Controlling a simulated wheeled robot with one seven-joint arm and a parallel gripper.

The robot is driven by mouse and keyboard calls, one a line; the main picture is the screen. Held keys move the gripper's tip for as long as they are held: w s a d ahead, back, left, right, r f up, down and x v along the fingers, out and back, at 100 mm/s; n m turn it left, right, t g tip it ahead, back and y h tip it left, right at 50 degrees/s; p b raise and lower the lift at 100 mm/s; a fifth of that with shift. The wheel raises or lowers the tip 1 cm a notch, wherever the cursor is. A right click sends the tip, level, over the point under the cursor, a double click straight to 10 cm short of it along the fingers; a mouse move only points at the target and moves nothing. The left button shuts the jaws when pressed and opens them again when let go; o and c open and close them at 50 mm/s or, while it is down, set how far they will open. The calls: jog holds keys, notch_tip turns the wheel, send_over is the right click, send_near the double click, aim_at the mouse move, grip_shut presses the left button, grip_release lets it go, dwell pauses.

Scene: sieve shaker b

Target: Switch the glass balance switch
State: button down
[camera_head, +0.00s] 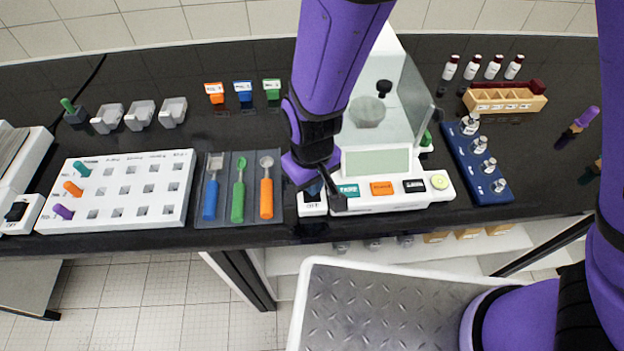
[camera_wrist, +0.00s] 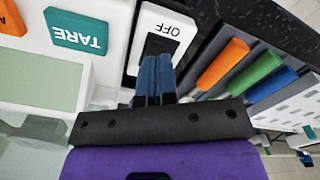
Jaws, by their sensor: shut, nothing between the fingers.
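The glass balance (camera_head: 380,175) stands at the middle of the black bench, with a blank display, a teal TARE button (camera_head: 348,190) and an orange button (camera_head: 382,188). Its switch (camera_head: 313,203) is a black rocker in a white housing at the balance's left front corner; the housing (camera_wrist: 165,22) shows the word OFF in the wrist view. My gripper (camera_wrist: 154,62) is shut and empty, its blue fingertips right at the black rocker and covering part of it. I cannot tell whether they touch it. In the head view my arm hides part of the balance.
Left of the switch lies a dark mat (camera_head: 226,217) with three tools. A white rack (camera_head: 110,215) stands further left. A blue weight holder (camera_head: 465,150) stands right of the balance. Several small bottles (camera_head: 472,68) stand at the back right.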

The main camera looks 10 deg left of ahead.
jog(key=shift+r, duration=2.9)
jog(key=w+d+r+m+t+y, duration=0.1)
jog(key=w+d+r+m, duration=0.15)
jog(key=d+r, duration=0.65)
jog(key=w+d+r+m+y, duration=0.15)
jog(key=w+d+r, duration=0.25)
jog(key=d+r, duration=0.5)
jog(key=s+d+r+m+t+h, duration=0.1)
jog(key=s+d+r+m+t, duration=0.1)
jog(key=s+d+r, duration=0.3)
jog(key=s+d+r+m+t+h, duration=0.1)
jog(key=s+d+r, duration=0.4)
jog(key=d, duration=0.8)
jog(key=shift+s+m+t, duration=0.55)
jog(key=shift+m+t, duration=0.05)
jog(key=shift+m, duration=0.3)
jog(key=shift+h, duration=0.25)
